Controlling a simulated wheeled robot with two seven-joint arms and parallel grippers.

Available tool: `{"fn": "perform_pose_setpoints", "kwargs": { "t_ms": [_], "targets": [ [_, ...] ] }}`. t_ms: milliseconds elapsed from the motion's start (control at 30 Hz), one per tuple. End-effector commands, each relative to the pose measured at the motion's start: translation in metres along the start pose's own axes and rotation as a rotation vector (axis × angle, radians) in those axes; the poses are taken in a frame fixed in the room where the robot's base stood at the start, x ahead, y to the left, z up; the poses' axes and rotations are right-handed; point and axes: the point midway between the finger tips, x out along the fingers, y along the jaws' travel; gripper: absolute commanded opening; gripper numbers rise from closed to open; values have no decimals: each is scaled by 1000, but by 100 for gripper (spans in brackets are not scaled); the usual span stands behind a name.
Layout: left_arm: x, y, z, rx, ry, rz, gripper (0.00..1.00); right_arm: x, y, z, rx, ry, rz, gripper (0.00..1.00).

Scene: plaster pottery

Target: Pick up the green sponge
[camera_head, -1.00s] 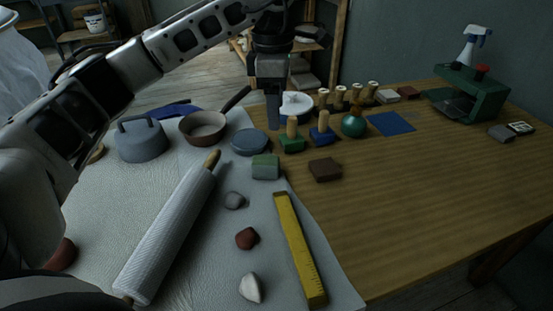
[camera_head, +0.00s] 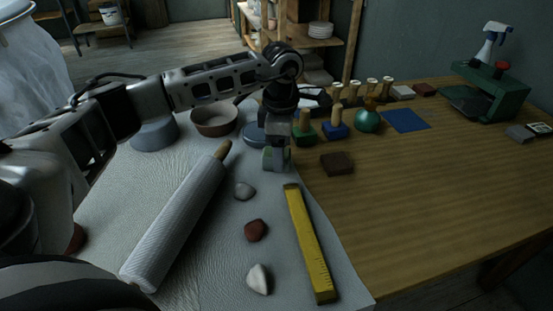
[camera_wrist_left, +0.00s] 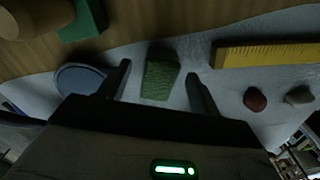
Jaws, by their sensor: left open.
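The green sponge (camera_wrist_left: 160,78) shows in the left wrist view as a textured green block on the pale cloth, between my two open fingers and a little ahead of them. In the head view the sponge (camera_head: 268,159) is mostly hidden behind my left gripper (camera_head: 277,163), which points down right at it. In the left wrist view my left gripper (camera_wrist_left: 160,88) is open, with one finger on each side of the sponge and visible gaps. I cannot tell whether the fingers touch the cloth. My right gripper is not in view.
A blue round lid (camera_wrist_left: 80,78) and wooden-handled stamps (camera_head: 335,130) lie close by. A dark brown block (camera_head: 337,163) is just right. A yellow ruler (camera_head: 309,243), several stones (camera_head: 256,230) and a rolling pin (camera_head: 180,220) lie in front. The right tabletop (camera_head: 440,185) is mostly clear.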

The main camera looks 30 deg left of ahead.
Motion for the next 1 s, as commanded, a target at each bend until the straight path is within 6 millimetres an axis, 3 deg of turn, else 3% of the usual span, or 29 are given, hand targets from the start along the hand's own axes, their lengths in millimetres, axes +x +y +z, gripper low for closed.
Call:
{"fn": "perform_pose_setpoints", "kwargs": {
  "t_ms": [133,367,400,567,1000],
  "targets": [
    [16,0,1,1,-1,-1,64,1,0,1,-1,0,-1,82],
    [17,0,1,2,-1,0,64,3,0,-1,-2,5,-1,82],
    [17,0,1,2,-1,0,61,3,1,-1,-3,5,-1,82],
    [17,0,1,2,-1,0,16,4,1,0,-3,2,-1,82],
    [10,0,1,1,-2,1,13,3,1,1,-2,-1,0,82]
  ]
}}
